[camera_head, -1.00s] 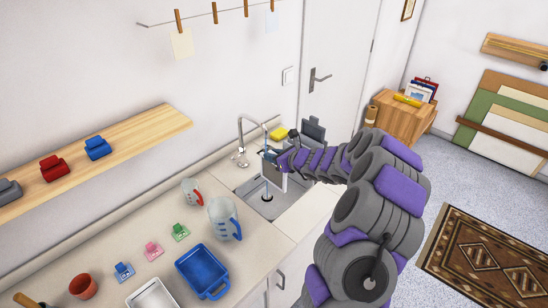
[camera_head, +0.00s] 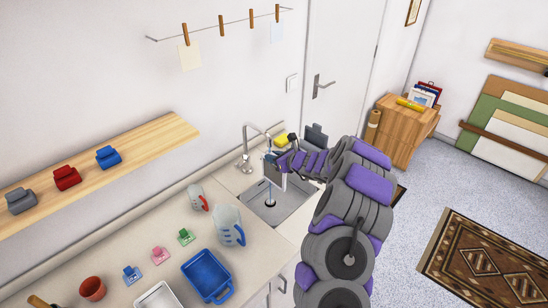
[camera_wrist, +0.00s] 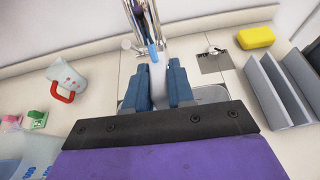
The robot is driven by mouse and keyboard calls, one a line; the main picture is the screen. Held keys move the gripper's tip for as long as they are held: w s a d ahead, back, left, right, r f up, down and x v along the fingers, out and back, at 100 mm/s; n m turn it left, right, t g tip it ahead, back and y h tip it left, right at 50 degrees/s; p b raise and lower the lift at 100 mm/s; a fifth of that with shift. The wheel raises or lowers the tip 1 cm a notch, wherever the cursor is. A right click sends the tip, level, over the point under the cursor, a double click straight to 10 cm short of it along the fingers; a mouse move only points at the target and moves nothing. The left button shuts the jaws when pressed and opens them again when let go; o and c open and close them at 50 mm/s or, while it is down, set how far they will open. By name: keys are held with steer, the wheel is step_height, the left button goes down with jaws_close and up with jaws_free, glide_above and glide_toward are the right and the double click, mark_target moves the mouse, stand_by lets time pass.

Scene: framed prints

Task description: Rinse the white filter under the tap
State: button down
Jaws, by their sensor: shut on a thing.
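My gripper (camera_head: 274,160) is over the sink (camera_head: 290,208), close to the tap spout. In the wrist view its two blue fingers (camera_wrist: 161,85) are shut on the white filter (camera_wrist: 159,78), whose pale face shows between them. In the head view a narrow white part of the filter (camera_head: 284,183) hangs below the gripper. The chrome tap (camera_head: 246,140) arches over the sink, and a short blue streak like water (camera_head: 268,146) shows below its spout. The same streak is right by the filter in the wrist view (camera_wrist: 153,55); contact is hard to tell.
A clear jug (camera_head: 228,226) and a smaller red-handled jug (camera_head: 197,197) stand left of the sink. A yellow sponge (camera_wrist: 256,37) and a grey rack (camera_wrist: 280,88) are to its right. A blue tray (camera_head: 206,274) and coloured clips lie on the counter.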

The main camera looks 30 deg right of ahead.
stand_by(0.4)
steer(key=shift+s+d, duration=0.35)
steer(key=shift+s, duration=0.15)
steer(key=shift+w+a, duration=0.1)
steer(key=shift+w+a, duration=0.25)
steer(key=shift+w, duration=0.15)
steer(key=shift+s+d+p, duration=0.15)
steer(key=shift+s+p, duration=0.05)
steer(key=shift+p, duration=0.15)
steer(key=shift+s+d, duration=0.2)
steer(key=shift+s, duration=0.1)
steer(key=shift+w+a, duration=0.1)
